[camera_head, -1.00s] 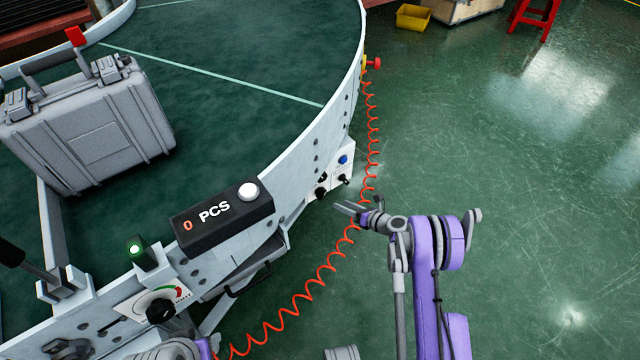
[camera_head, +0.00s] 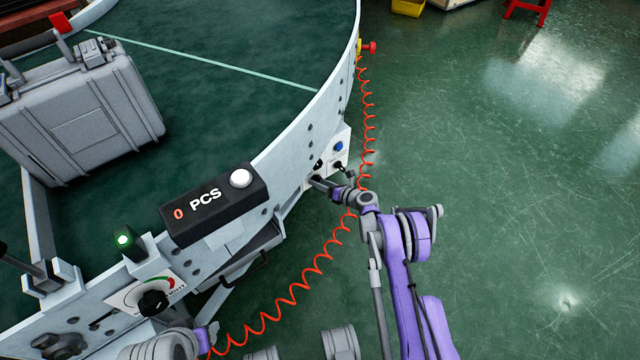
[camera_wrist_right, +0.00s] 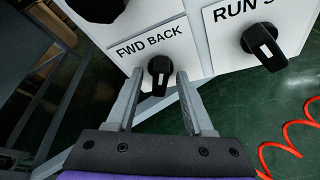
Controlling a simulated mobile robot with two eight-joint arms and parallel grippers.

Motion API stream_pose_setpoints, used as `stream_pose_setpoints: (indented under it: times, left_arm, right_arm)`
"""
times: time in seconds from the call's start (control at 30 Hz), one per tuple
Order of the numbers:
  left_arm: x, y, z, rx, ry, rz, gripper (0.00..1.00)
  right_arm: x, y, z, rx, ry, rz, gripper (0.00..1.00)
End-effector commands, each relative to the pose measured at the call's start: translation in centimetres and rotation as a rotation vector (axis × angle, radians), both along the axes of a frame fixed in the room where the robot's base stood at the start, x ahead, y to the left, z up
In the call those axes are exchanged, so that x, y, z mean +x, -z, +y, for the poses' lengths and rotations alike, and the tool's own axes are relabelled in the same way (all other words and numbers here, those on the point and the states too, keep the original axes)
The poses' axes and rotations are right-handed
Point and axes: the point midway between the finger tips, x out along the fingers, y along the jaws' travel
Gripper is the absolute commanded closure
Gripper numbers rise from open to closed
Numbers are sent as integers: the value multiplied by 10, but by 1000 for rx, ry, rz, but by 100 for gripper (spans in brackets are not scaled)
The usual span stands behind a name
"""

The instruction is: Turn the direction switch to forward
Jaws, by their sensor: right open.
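The direction switch (camera_wrist_right: 160,72) is a black knob with a white pointer mark, under the label "FWD BACK" in the right wrist view. Its pointer sits near the middle, not clearly at either word. My right gripper (camera_wrist_right: 160,80) is open, with one finger on each side of the knob; contact cannot be told. In the head view my right gripper (camera_head: 320,183) is at the control panel on the conveyor's outer wall and partly hides the knobs there. My left gripper is not clearly seen.
A second black knob (camera_wrist_right: 263,46), labelled "RUN", is to the right. A blue button (camera_head: 339,146) is above on the panel. A coiled red cable (camera_head: 322,262) hangs close to my right arm. The conveyor (camera_head: 230,95) carries a grey case (camera_head: 85,115). Open floor lies right.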

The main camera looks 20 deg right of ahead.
Motion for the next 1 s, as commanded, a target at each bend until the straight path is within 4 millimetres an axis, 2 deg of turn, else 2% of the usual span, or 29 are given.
stream_pose_setpoints:
  times: [0.23,0.5,0.53,1.0]
  left_arm:
    - [0,0,0,0,0,0,50]
    - [0,0,0,0,0,0,50]
    - [0,0,0,0,0,0,50]
    - [0,-1,0,0,0,0,50]
  right_arm:
    - [0,0,0,0,0,0,49]
    - [0,0,0,0,0,0,98]
    - [0,0,0,0,0,0,100]
    - [0,0,1,-36,-2,-13,100]
